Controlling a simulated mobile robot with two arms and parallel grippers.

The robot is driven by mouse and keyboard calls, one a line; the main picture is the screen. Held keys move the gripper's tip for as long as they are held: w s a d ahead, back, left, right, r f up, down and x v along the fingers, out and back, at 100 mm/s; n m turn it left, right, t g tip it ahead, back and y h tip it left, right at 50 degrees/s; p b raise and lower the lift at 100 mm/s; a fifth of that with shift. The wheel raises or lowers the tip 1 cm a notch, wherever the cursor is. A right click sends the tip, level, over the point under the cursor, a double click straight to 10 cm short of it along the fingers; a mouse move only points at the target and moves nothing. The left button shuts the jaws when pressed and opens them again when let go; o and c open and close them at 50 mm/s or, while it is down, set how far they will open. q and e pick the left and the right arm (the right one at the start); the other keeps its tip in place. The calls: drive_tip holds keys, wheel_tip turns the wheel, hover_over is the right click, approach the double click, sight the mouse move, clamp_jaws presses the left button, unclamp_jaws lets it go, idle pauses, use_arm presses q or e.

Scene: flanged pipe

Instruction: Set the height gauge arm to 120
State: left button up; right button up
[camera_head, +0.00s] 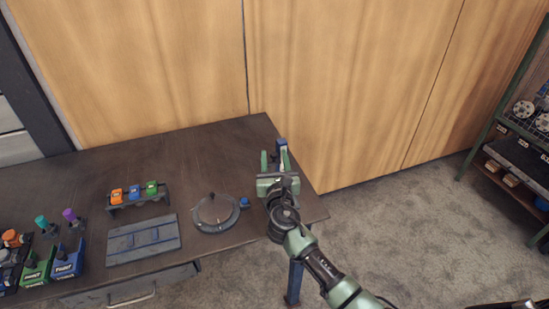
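The likely height gauge (281,143) is a small blue upright piece at the table's far right corner. It is mostly hidden behind my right gripper, so its arm and scale cannot be read. My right gripper (275,160) reaches over the right end of the table. Its two green fingers stand apart, with the right finger in front of or close beside the blue piece. I cannot tell whether they touch. Nothing shows clearly between the fingers. My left gripper is not in view.
A round dial-like fixture (216,219) with a blue knob is left of my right arm. A shelf (515,145) stands far right.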

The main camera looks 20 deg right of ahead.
drive_tip(key=v, duration=0.7)
drive_tip(key=shift+s+b, duration=0.35)
drive_tip(key=shift+s, duration=0.05)
